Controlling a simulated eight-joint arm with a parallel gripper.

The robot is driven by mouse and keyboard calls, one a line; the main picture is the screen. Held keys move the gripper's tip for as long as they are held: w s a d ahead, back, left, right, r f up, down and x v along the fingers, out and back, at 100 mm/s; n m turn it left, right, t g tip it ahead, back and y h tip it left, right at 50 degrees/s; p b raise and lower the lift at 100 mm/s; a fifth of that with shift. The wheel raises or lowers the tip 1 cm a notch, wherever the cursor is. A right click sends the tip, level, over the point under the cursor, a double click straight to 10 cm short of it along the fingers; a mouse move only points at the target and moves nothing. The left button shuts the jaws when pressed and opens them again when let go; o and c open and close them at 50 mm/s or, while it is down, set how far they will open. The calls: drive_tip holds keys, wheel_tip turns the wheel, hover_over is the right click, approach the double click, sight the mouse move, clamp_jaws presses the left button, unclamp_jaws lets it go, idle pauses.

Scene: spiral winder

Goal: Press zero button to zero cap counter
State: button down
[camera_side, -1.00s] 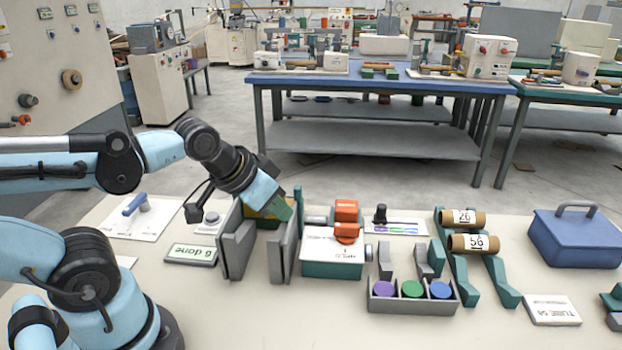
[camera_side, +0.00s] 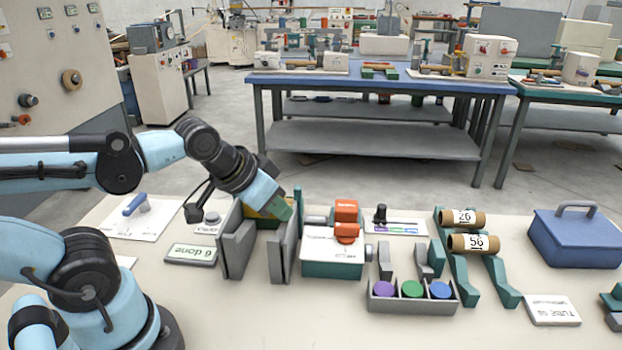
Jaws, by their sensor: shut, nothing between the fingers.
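A plate lettered "6 done" (camera_side: 191,254) lies on the table at left of centre; it looks like the cap counter. Just behind it is a small pale base with a round grey button (camera_side: 211,217), which looks like the zero button. My arm passes above and behind the button. My gripper (camera_side: 277,209) is shut and empty, to the right of the button and apart from it. It points down behind two upright grey plates (camera_side: 238,248), which partly hide it, so its fingertips do not show clearly.
A white-topped box with an orange switch (camera_side: 347,233) stands right of the plates. A tray (camera_side: 412,305) holds purple, green and blue caps. Two numbered tubes (camera_side: 465,218) lie on green rests. A blue case (camera_side: 578,238) stands at right.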

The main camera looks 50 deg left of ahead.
idle(0.8)
wheel_tip(320, 180, up, 5)
drive_tip(key=n+y, duration=0.3)
drive_tip(key=n, duration=1.1)
hover_over(210, 216)
wheel_tip(210, 216, down, 6)
drive_tip(key=shift+f, duration=0.25)
drive_tip(key=shift+a+f, duration=0.1)
drive_tip(key=shift+f, duration=0.05)
drive_tip(key=shift+f, duration=4.25)
drive_tip(key=shift+f, duration=0.2)
